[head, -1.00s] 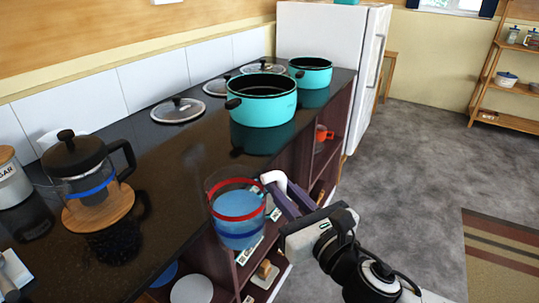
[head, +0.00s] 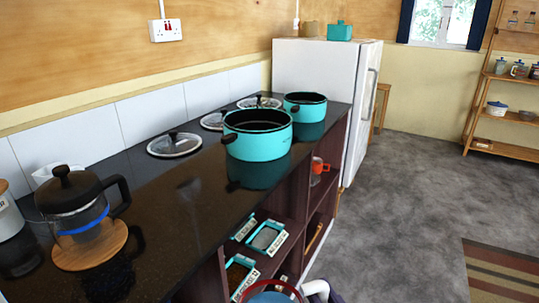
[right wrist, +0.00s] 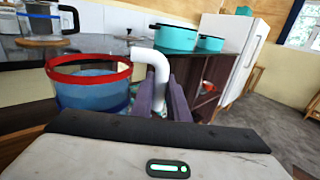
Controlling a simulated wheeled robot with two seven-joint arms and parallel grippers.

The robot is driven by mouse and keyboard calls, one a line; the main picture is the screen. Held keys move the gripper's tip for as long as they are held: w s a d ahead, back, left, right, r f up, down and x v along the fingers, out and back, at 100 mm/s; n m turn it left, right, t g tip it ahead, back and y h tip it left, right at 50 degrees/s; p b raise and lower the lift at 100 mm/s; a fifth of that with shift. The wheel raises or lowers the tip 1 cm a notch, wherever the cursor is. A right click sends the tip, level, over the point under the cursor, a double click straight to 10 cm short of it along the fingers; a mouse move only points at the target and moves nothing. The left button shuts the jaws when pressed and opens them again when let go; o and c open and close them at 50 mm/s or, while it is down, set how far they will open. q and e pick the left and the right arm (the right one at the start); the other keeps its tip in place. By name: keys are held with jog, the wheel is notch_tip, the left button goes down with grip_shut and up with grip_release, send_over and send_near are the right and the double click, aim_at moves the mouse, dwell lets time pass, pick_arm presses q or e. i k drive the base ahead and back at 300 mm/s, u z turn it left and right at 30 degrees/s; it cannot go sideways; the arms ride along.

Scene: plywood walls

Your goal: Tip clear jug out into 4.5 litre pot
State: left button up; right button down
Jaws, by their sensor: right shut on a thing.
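The clear jug (right wrist: 88,88) has a red rim band, a white handle (right wrist: 152,75) and blue contents. My right gripper (right wrist: 163,98) is shut on that handle and holds the jug about upright, off the counter. In the head view only the top of the jug (head: 270,295) shows, at the bottom edge. A larger turquoise pot (head: 258,138) stands open on the counter, with a smaller one (head: 305,107) behind it. Both pots also show in the right wrist view, beyond the jug. No litre marking is readable. My left gripper is not in view.
A French press (head: 78,205) on a round wooden board stands at the counter's left. Several glass lids (head: 174,145) lie along the wall behind the pots. Shelves (head: 265,240) sit under the counter's front edge. Open floor lies to the right.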

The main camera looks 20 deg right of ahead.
aim_at(255, 135)
jog(key=z, duration=2.15)
jog(key=i, duration=1.45)
jog(key=u, duration=2.8)
jog(key=i, duration=0.3)
jog(key=u, duration=0.05)
